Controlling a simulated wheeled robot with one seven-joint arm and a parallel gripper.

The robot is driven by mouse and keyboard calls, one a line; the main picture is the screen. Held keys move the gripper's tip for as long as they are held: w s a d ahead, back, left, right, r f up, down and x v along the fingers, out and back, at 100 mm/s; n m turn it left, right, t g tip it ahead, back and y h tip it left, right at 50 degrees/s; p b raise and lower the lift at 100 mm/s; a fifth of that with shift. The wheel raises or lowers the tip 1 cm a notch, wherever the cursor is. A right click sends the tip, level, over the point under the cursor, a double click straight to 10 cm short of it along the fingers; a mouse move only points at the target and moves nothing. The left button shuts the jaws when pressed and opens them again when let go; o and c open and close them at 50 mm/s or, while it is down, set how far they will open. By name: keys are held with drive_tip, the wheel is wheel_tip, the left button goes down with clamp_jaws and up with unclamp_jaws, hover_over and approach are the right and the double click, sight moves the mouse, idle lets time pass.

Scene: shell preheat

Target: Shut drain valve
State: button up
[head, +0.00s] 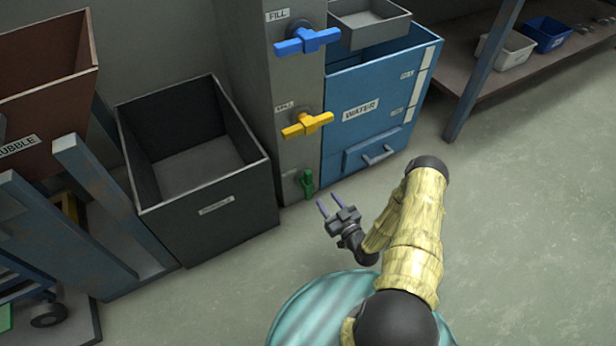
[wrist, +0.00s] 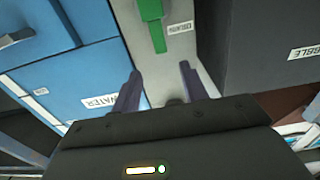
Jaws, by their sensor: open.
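The green valve handle (head: 307,182) is low on the grey column (head: 293,143), under the yellow and blue handles. Its lever looks upright along the column, while the other two lie crosswise. In the wrist view the green handle (wrist: 153,20) shows at the top edge, partly cut off, beside a small label (wrist: 181,28) that seems to read DRAIN upside down. My gripper (head: 328,203) is open and empty, a little below and right of the green handle in the head view. In the wrist view its two fingers (wrist: 160,72) point toward the column, apart from the handle.
A yellow handle (head: 307,124) and a blue handle (head: 307,41) are higher on the column. A blue WATER tank (head: 372,100) stands right of it, a dark open bin (head: 215,215) left. Floor (head: 520,190) at right is clear.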

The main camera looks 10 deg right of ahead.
sight(310, 178)
drive_tip(key=b+x, duration=0.2)
drive_tip(key=x, duration=0.4)
drive_tip(key=b+x, duration=0.3)
drive_tip(key=x, duration=0.4)
drive_tip(key=shift+f, duration=0.2)
drive_tip(key=shift+w+a+r+b, duration=0.1)
drive_tip(key=shift+w+r+b, duration=0.05)
drive_tip(key=shift+w+b, duration=0.15)
clamp_jaws()
